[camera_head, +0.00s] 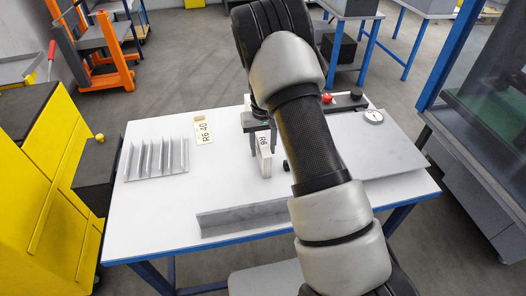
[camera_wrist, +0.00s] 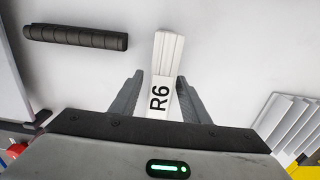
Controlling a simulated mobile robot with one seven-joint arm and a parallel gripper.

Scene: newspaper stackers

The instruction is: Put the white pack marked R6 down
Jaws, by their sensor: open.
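The white pack marked R6 (camera_head: 264,157) appears to stand upright on the white table, near its middle. It also shows in the wrist view (camera_wrist: 168,55), extending away from between my fingers with its R6 mark towards me. My gripper (camera_head: 260,134) is open, with one finger on each side of the pack in the wrist view (camera_wrist: 160,82). A narrow gap shows beside the pack there. My arm hides part of the table to the right of the pack.
A grey angled bar (camera_head: 240,217) lies along the front. A grey plate (camera_head: 385,150) with a round dial (camera_head: 373,117) is at right.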

